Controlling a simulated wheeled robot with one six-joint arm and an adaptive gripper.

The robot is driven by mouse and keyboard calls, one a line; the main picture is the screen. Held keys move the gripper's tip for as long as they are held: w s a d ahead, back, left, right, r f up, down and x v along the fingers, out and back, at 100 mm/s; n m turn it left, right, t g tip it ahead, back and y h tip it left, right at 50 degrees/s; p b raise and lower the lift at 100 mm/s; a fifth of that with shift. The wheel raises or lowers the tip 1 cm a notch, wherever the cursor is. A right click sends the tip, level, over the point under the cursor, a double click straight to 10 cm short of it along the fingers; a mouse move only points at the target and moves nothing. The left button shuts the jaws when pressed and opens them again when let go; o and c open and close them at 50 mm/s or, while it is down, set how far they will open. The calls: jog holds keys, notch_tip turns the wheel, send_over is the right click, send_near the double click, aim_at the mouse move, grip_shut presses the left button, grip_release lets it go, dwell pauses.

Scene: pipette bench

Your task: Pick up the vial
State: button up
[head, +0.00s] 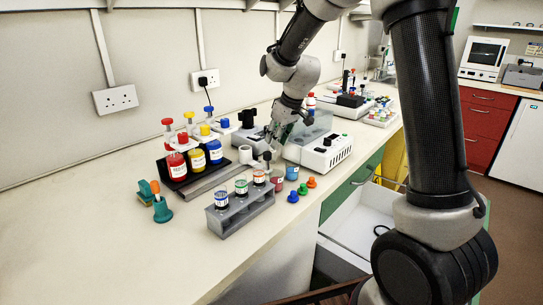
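Several small vials stand in a grey rack near the bench front: a blue-banded vial (221,200), a green-banded vial (241,187) and a red-banded vial (258,177). Which one is the task's vial I cannot tell. The grey rack (243,215) rests on the bench. My gripper (267,155) points down from my arm, just above and behind the red-banded vial, at the rack's far end. It seems apart from that vial. The fingers are small and dark here, so I cannot see whether they are open or shut.
Large red (176,168), yellow (197,161) and blue (214,152) bottles stand left of my gripper. A white machine (325,152) is behind it to the right. Small coloured caps (302,190) lie right of the rack. A teal holder (162,210) stands left. The front-left bench is clear.

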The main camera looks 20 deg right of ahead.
aim_at(272, 162)
jog(key=x, duration=0.5)
jog(key=shift+w+f, duration=0.15)
jog(key=shift+w, duration=0.25)
jog(key=shift+c, duration=0.3)
jog(key=c, duration=0.3)
